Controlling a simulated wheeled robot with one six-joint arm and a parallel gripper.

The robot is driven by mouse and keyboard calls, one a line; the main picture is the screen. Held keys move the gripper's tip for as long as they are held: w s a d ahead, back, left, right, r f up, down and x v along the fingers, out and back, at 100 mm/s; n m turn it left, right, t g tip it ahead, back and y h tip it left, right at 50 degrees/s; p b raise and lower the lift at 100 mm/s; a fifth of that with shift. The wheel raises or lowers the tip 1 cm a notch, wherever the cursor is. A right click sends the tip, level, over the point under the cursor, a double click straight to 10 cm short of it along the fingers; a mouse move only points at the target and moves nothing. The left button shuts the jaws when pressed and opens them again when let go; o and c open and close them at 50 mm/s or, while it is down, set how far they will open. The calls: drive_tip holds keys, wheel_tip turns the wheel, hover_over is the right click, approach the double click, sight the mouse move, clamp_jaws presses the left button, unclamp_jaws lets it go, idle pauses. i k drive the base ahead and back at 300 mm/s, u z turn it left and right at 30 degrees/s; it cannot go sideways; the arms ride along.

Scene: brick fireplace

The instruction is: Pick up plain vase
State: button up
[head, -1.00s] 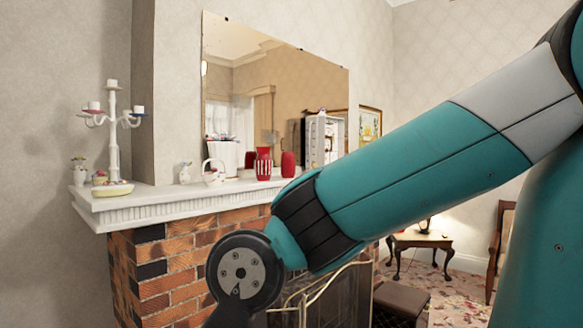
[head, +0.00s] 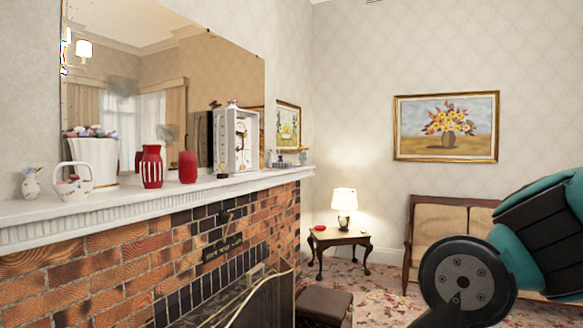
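A plain red vase (head: 188,168) stands upright on the white mantel shelf (head: 118,212) of the brick fireplace. Just left of it stands a red vase with white stripes (head: 152,167). A gap separates the two vases. Both also stand in front of the large wall mirror. My teal and black arm shows at the lower right, well away from the vases. My gripper is outside the picture.
A white basket (head: 75,186) and a white planter (head: 97,160) stand left of the vases. A white clock-like case (head: 236,141) stands to their right. A fire screen (head: 255,300) and a dark stool (head: 323,305) stand below. A lamp table (head: 340,238) is farther back.

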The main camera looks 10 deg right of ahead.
sight(188, 170)
drive_tip(key=z, duration=0.6)
drive_tip(key=i, duration=3)
drive_tip(key=u, duration=2.2)
